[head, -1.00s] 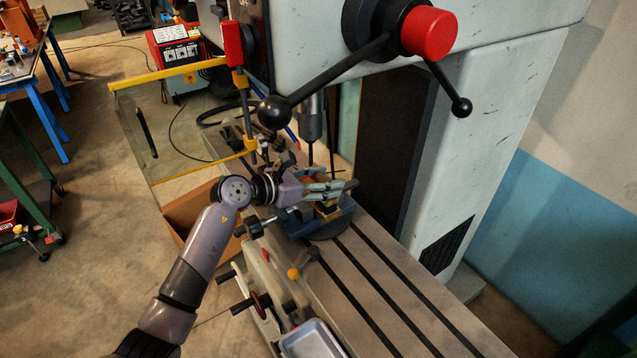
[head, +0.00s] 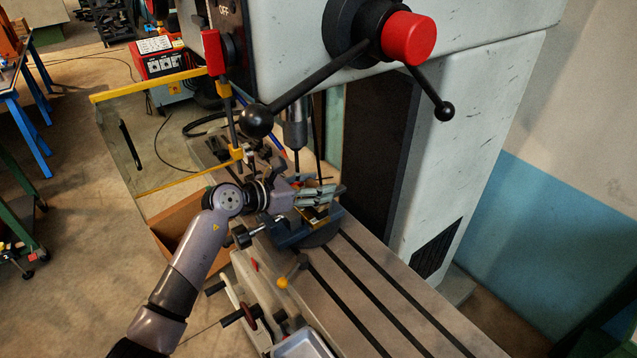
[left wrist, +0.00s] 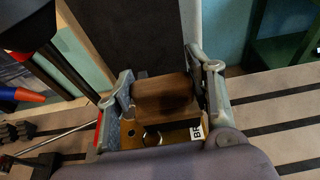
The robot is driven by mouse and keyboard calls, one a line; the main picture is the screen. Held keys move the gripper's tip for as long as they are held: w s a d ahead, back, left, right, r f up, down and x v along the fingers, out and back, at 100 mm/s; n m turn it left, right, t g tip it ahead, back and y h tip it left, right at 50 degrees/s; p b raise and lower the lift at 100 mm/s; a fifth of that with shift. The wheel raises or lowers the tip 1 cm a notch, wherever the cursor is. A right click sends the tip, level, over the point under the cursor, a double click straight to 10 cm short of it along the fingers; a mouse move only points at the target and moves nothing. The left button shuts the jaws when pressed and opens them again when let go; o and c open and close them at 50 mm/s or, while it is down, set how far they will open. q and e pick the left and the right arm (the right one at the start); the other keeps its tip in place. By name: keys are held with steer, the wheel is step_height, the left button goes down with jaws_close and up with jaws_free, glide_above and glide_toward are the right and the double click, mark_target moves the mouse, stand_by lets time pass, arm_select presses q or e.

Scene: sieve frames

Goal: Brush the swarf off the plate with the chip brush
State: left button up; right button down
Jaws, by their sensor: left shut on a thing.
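My left gripper (head: 326,194) reaches over the dark blue vise (head: 292,236) on the machine table. In the left wrist view its two fingers (left wrist: 164,92) are shut on a brown block (left wrist: 165,97), which looks like part of the chip brush. Just below it is a flat tan piece (left wrist: 176,136) with a round hole and a white label reading "BR", apparently the plate; I cannot tell whether the brush touches it. A yellowish edge (head: 314,216) shows under the gripper in the head view. I cannot make out the swarf. My right gripper is not in view.
The drill chuck (head: 295,132) hangs close behind my left gripper. A yellow-framed guard (head: 130,150) stands open at left, and black feed levers (head: 300,88) are above. The slotted table (head: 385,292) is clear at right. A metal tray (head: 300,346) is at the front.

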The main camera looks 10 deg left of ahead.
arm_select(q)
steer(key=shift+s+a, duration=1.15)
steer(key=shift+s, duration=0.05)
steer(key=shift+w+d, duration=1.55)
steer(key=shift+w, duration=0.05)
steer(key=shift+s+a, duration=1.55)
steer(key=shift+s, duration=0.05)
